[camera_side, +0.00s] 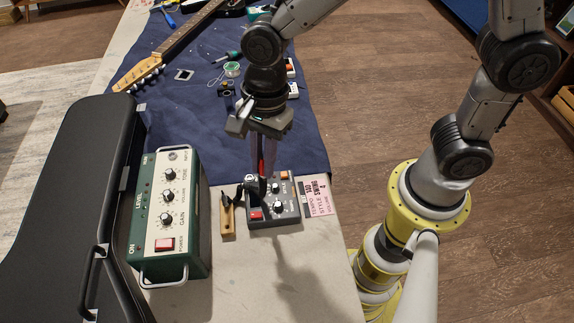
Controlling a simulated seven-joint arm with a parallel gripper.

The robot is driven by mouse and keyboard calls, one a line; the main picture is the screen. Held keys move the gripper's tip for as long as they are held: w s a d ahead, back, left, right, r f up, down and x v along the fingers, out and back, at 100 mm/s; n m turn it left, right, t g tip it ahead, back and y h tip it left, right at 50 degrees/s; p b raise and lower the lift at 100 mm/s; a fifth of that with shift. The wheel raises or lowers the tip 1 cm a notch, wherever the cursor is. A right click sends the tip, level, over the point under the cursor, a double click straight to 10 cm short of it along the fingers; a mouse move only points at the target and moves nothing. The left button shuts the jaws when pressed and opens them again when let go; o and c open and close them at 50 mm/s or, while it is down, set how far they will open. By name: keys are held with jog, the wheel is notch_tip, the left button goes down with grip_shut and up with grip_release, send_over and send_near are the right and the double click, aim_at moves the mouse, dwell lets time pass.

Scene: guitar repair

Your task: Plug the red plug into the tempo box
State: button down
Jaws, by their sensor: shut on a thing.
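The tempo box (290,214) is a small dark box with knobs and a red button, standing on the pale table top beside the blue mat. My gripper (261,180) points down over the back left part of this box. It is shut on the red plug (262,166), of which only a narrow red strip shows between the fingers. The fingers hide the plug's tip, so I cannot tell whether it touches the box or is in a socket.
A green and cream amplifier (167,210) stands left of the box, with a black guitar case (70,190) beyond it. A wooden-handled tool (227,218) lies close to the box's left side. A pink card (317,198) lies at its right. A guitar (185,35) lies at the back.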

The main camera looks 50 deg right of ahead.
jog(key=w+d+f, duration=0.1)
jog(key=w+f, duration=0.2)
jog(key=w, duration=0.3)
jog(key=m, duration=0.1)
send_near(249, 181)
jog(key=shift+w+a+f, duration=0.1)
jog(key=shift+a+f, duration=0.05)
jog(key=shift+f, duration=0.65)
jog(key=shift+w+a+f, duration=0.1)
jog(key=shift+a+f, duration=0.05)
jog(key=shift+f, duration=0.7)
jog(key=shift+f, duration=1.45)
dwell(2.5)
jog(key=shift+c, duration=1.4)
grip_release()
